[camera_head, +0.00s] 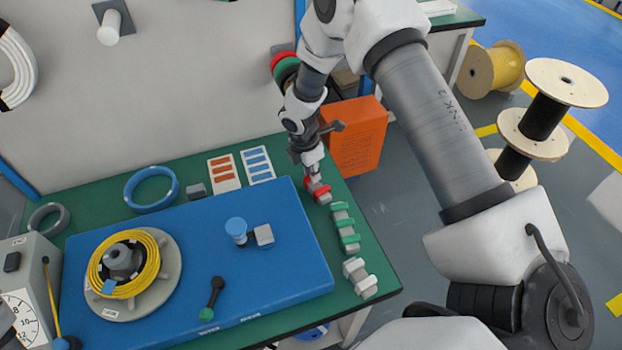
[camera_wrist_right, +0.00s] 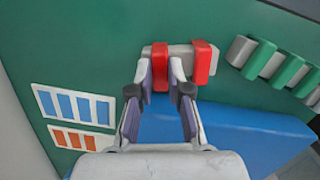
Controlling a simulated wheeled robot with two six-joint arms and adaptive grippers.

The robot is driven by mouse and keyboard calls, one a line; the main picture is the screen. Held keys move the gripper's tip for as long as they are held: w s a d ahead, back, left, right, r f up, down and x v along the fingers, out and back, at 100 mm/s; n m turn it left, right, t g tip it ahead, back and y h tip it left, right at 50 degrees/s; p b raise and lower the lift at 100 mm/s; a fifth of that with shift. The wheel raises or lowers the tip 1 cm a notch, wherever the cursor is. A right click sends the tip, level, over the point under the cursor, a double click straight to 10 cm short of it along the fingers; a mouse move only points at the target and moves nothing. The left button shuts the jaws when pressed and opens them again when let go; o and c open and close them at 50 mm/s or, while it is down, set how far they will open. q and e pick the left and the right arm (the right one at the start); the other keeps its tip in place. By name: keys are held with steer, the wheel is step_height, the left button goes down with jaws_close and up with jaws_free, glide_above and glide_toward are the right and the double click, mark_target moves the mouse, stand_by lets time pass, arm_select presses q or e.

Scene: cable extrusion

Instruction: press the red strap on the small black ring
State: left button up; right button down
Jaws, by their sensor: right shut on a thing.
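Two red straps sit on a small grey holder at the table's right side, near the blue board's back corner. In the right wrist view, my right gripper (camera_wrist_right: 162,77) is shut on the left red strap (camera_wrist_right: 160,70), which is still at the holder (camera_wrist_right: 180,54). The other red strap (camera_wrist_right: 203,63) stands beside it, outside the fingers. In the head view, my right gripper (camera_head: 313,171) points down at the red straps (camera_head: 319,192) and partly hides them. A small dark grey ring (camera_head: 33,220) lies at the table's left end. My left gripper is not in view.
Holders with green straps (camera_head: 345,228) and grey straps (camera_head: 359,278) stand along the right edge. The blue board (camera_head: 200,285) carries a yellow cable coil (camera_head: 97,283). A blue ring (camera_head: 152,207) and strap cards (camera_head: 224,173) lie behind it. An orange box (camera_head: 356,137) stands beyond the table.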

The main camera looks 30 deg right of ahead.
step_height(320, 180, up, 7)
steer(key=p, duration=0.5)
steer(key=shift+p, duration=0.3)
